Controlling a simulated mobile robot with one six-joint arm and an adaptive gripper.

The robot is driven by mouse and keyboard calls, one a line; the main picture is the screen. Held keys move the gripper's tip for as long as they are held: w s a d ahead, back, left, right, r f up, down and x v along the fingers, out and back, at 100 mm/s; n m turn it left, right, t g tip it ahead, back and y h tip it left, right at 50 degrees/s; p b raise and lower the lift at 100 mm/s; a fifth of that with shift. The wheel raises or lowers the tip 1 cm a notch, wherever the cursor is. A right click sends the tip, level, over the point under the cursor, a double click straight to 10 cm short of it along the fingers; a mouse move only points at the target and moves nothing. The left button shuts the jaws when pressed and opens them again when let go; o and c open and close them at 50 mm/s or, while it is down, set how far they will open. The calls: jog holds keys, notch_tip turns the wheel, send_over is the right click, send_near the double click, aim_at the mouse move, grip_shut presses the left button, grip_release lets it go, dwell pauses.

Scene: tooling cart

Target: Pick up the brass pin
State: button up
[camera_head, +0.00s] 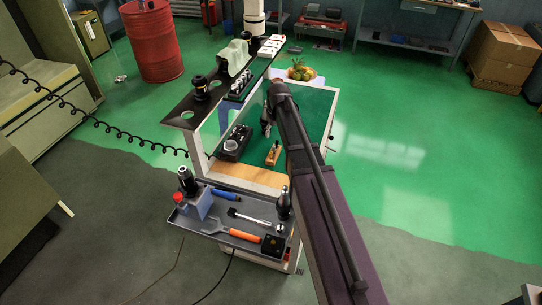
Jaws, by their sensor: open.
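My arm reaches from the lower right up over the cart, and my gripper (267,127) hangs from its far end above the green mat. It is small and dark here, open, with nothing visible between its fingers. I cannot pick out the brass pin for certain in this view; it may be too small or hidden behind my arm. A black holder (229,148) with several silvery pieces stands on the mat to the left of and nearer than my gripper. A small wooden, yellowish tool (273,154) lies just nearer than my gripper.
The cart's green mat (316,112) is partly clear at the right. A raised dark shelf (183,108) with tool holders runs along the left. A grey tray (260,210) with a screwdriver and other tools juts out in front.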

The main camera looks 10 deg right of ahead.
aim_at(271, 152)
jog(key=shift+f, duration=0.15)
jog(key=f+b, duration=0.2)
jog(key=b, duration=0.1)
jog(key=f+b, duration=0.2)
jog(key=f, duration=0.1)
jog(key=w+f+b, duration=0.1)
jog(key=f+b, duration=0.2)
jog(key=shift+w+a+f+b, duration=0.1)
jog(key=shift+a+f+b, duration=0.1)
jog(key=shift+b, duration=0.1)
dwell(0.6)
jog(key=shift+w+a+f+b, duration=0.15)
jog(key=shift+f+b, duration=1.15)
jog(key=shift+w+a+f+b, duration=0.1)
jog(key=shift+w+f+b, duration=0.05)
jog(key=shift+f+b, duration=1.1)
jog(key=shift+c, duration=0.2)
grip_shut()
